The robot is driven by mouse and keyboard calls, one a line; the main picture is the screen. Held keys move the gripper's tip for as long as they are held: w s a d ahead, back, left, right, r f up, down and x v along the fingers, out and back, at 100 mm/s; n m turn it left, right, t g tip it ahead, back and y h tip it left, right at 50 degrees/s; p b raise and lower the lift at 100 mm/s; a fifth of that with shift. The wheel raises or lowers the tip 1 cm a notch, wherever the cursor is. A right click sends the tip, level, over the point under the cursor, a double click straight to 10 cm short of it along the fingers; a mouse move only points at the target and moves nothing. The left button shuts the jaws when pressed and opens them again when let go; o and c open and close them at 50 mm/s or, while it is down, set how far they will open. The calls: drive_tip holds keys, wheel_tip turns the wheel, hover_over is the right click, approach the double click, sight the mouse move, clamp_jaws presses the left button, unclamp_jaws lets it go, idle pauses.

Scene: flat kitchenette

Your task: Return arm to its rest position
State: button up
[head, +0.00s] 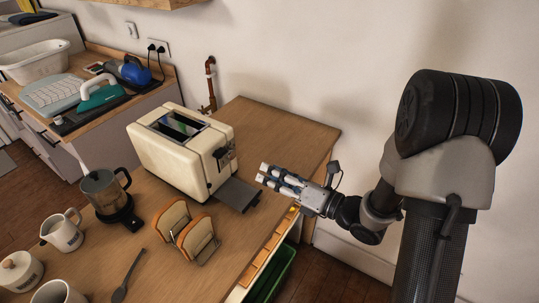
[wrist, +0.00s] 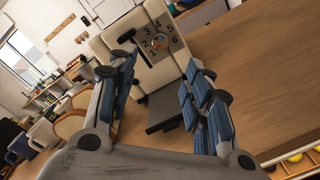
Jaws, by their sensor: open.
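My gripper (head: 268,177) is open, with nothing seen between its fingers. It is held above the counter's right edge, to the right of the cream toaster (head: 180,150). In the wrist view the two blue-padded fingers (wrist: 160,85) stand apart, with the toaster's numbered dial panel (wrist: 158,42) beyond them. My arm reaches in from the right of the head view, bent low at the elbow, and hides part of the wall.
A toast rack with bread slices (head: 185,232) stands in front of the toaster. A glass coffee pot (head: 104,190), a white jug (head: 62,231) and a dark utensil (head: 128,275) are left. A green crate (head: 272,278) is below the counter. The counter's back right is clear.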

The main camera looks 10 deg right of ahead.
drive_tip(key=shift+w, duration=0.1)
drive_tip(key=w+d+r+m+h, duration=0.3)
drive_tip(key=w+d+m+h, duration=0.1)
drive_tip(key=d+m+h, duration=0.3)
drive_tip(key=s+d+r+m+h, duration=0.5)
drive_tip(key=m+h, duration=0.1)
drive_tip(key=m, duration=0.6)
drive_tip(key=s+a+m+g, duration=0.2)
drive_tip(key=s+m+g, duration=0.1)
drive_tip(key=s+m, duration=0.6)
drive_tip(key=s+a+m+g, duration=0.2)
drive_tip(key=s+m+g, duration=0.2)
drive_tip(key=s+m, duration=0.5)
drive_tip(key=s+r, duration=0.1)
drive_tip(key=s, duration=0.6)
drive_tip(key=shift+a, duration=0.15)
drive_tip(key=shift+c, duration=0.3)
